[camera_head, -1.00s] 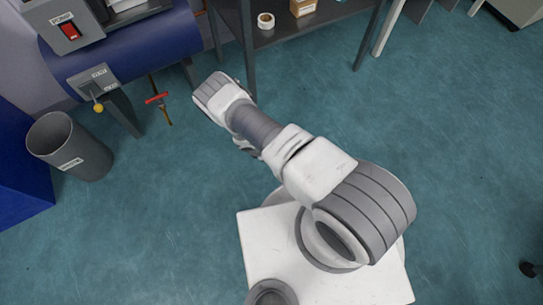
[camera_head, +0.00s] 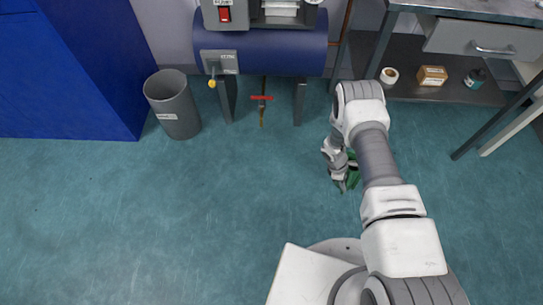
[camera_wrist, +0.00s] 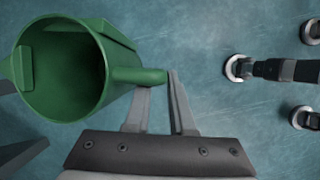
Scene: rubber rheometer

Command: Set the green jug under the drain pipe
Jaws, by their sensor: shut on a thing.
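The green jug (camera_wrist: 62,110) fills the left of the wrist view, its round open mouth facing the camera and its inside dark. My gripper (camera_wrist: 160,82) is shut on the jug's handle, which sticks out to the right between the fingers. In the head view the jug (camera_head: 353,172) is mostly hidden behind my arm, and my gripper (camera_head: 345,184) hangs beside it above the open floor. The drain pipe (camera_head: 262,112), with a red valve handle (camera_head: 262,97), comes down below the blue tank (camera_head: 265,58) at the top centre.
A grey bin (camera_head: 174,105) stands left of the tank, beside a blue cabinet (camera_head: 60,70). Tank legs flank the pipe. A bench at the right has a lower shelf (camera_head: 405,88) with a tape roll (camera_head: 389,76) and a box (camera_head: 432,76). The floor before the tank is clear.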

